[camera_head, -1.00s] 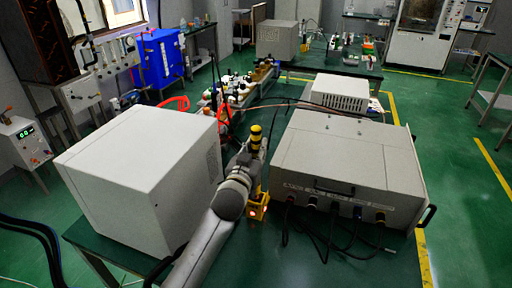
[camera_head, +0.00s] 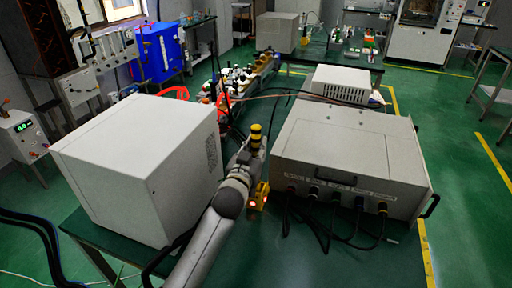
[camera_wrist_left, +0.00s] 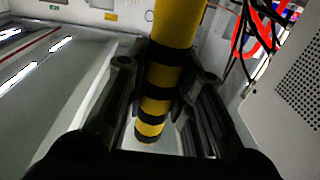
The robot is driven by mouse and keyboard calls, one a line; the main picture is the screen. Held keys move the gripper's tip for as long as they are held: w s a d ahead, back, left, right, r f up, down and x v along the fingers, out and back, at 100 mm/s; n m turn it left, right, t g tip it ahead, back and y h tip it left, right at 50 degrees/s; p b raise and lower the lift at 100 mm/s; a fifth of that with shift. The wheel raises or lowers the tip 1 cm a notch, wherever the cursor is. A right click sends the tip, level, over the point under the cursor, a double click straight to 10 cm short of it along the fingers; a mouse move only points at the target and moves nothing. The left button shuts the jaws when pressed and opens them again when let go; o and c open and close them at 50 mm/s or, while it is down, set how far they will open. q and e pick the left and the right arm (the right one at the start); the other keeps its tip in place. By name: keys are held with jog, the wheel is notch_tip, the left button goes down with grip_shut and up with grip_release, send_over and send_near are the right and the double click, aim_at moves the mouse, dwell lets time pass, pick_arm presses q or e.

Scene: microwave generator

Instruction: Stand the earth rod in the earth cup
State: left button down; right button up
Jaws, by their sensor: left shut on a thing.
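The earth rod (camera_head: 256,135), yellow with black bands, is held roughly upright by my left gripper (camera_head: 245,165) above the table, between the two large grey boxes. In the left wrist view the banded rod (camera_wrist_left: 158,92) lies between the two dark fingers of my left gripper (camera_wrist_left: 165,90), which are shut on it. A small yellow piece with red lights (camera_head: 260,195), perhaps the earth cup, shows just below the gripper. My gripper and arm partly hide the rod's lower part, and I cannot tell whether it is in the cup. My right gripper is not in view.
A large pale box (camera_head: 140,165) stands close on the left. A wide grey instrument (camera_head: 350,150) with dark cables at its front stands on the right. A smaller vented box (camera_head: 340,84) is behind it. Bare green table (camera_head: 300,262) shows in front.

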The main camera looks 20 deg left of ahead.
pick_arm(q)
jog(key=shift+f+b, duration=0.3)
jog(key=shift+f, duration=0.15)
dwell(0.4)
jog(key=c, duration=1.2)
grip_release()
jog(key=shift+o, duration=0.2)
jog(key=shift+f, duration=0.1)
jog(key=shift+s, duration=0.1)
jog(key=s, duration=1.1)
jog(key=shift+s, duration=0.4)
